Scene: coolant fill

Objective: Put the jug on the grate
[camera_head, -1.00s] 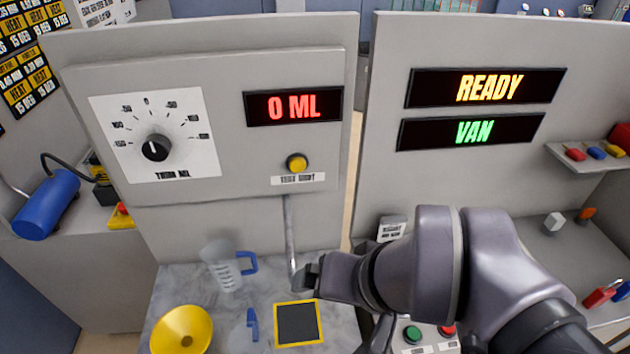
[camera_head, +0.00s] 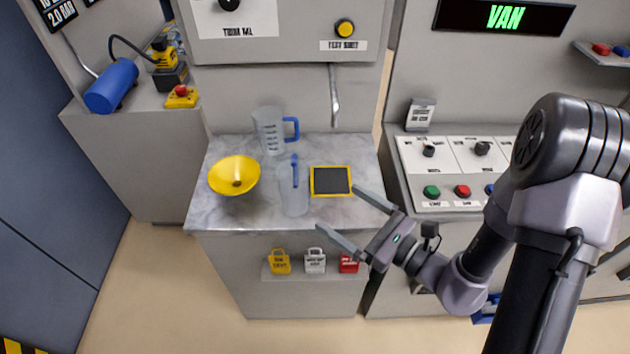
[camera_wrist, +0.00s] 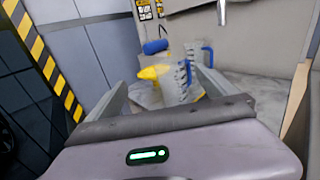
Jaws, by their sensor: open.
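Two clear jugs with blue handles stand upright on the marble counter. The back jug (camera_head: 269,132) has measuring marks. The front jug (camera_head: 293,197) stands just left of the grate (camera_head: 331,191), a dark square with a yellow border and nothing on it. In the wrist view the jugs overlap between my fingers, the nearer jug (camera_wrist: 174,88) in front. My gripper (camera_head: 338,212) is open and empty at the counter's front edge, to the right of and nearer than the front jug, its fingers pointing toward the counter. It touches neither jug as far as I can see.
A yellow funnel (camera_head: 234,176) sits left of the jugs. A metal spout (camera_head: 334,97) hangs from the panel behind the grate. A button console (camera_head: 455,175) is at the right. Coloured padlock-shaped tags (camera_head: 315,262) hang on the counter's front. Floor in front is clear.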

